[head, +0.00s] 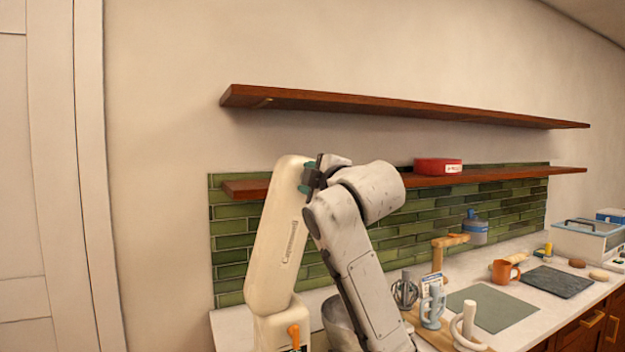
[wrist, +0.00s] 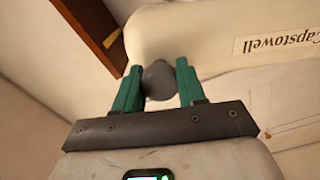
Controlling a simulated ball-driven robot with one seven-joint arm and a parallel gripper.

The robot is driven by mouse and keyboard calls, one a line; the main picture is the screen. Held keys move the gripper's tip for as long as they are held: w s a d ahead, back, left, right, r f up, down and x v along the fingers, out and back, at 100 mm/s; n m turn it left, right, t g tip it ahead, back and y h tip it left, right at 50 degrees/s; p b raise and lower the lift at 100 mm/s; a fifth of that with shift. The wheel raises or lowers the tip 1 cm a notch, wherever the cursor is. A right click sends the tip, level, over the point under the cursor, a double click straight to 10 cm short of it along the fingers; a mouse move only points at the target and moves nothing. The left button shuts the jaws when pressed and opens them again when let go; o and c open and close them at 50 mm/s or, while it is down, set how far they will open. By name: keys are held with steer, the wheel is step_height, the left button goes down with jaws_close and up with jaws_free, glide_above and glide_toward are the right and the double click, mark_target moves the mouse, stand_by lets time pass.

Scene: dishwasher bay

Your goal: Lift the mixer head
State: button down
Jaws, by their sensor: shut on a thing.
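The cream mixer head (head: 276,232) is tilted steeply up above the mixer's base (head: 268,330) at the lower middle of the head view. An orange lever (head: 294,336) shows on the base. My gripper (head: 311,177) is at the raised end of the head, partly hidden by my arm. In the wrist view, the green fingers of my gripper (wrist: 159,68) are shut on a dark grey round knob (wrist: 159,84) on the mixer head (wrist: 215,35). A metal bowl (head: 338,322) beside the base is mostly hidden by my arm.
A lower wooden shelf (head: 510,175) with a red box (head: 438,166) runs close behind the raised head; an upper shelf (head: 400,107) is above.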

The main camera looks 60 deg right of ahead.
steer(key=c, duration=0.6)
jaws_free()
steer(key=shift+c, duration=0.2)
steer(key=b+v, duration=0.2)
steer(key=v, duration=0.8)
steer(key=shift+s+a+b, duration=0.2)
steer(key=shift+s+b, duration=0.15)
